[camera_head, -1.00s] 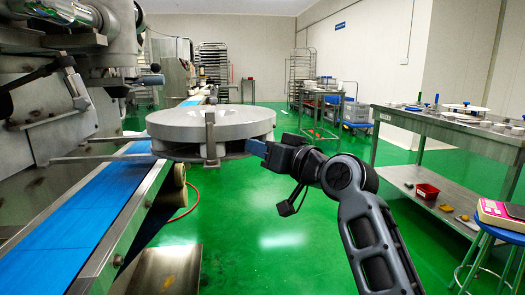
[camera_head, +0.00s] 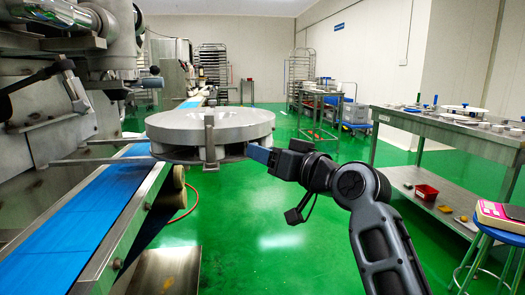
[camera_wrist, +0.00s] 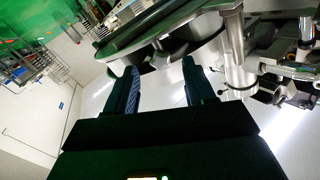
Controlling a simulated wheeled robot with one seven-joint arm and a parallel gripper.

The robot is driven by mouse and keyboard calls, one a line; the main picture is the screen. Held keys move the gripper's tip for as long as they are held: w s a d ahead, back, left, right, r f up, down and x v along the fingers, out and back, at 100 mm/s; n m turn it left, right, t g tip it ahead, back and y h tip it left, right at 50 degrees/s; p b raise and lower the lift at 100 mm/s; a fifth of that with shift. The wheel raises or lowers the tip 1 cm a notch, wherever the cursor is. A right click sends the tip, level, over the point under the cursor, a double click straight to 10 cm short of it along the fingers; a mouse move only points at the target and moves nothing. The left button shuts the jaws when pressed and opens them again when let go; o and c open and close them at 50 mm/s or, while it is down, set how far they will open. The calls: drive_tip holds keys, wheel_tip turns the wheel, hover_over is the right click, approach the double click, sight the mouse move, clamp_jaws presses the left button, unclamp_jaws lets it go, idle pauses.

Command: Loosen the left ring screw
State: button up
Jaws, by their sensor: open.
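The round grey metal ring unit (camera_head: 212,126) stands beside the blue conveyor in the head view, with an upright metal post (camera_head: 209,140) at its front. I cannot clearly pick out the left ring screw. My gripper (camera_head: 254,153) is just right of the unit, at the height of its lower edge, with blue fingers pointing left toward it. In the wrist view my gripper (camera_wrist: 158,78) is open, with nothing clearly held between its fingers. The ring unit (camera_wrist: 150,30) and a metal cylinder (camera_wrist: 235,50) show beyond the fingers there.
A blue conveyor belt (camera_head: 78,220) runs along the left beside a large metal machine (camera_head: 45,110). A steel worktable (camera_head: 450,130) and a blue stool (camera_head: 490,228) stand at the right. Green floor (camera_head: 270,240) is open between them.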

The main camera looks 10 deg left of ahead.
drive_tip(key=v, duration=0.5)
drive_tip(key=shift+s+d+p, duration=0.25)
drive_tip(key=shift+p, duration=0.15)
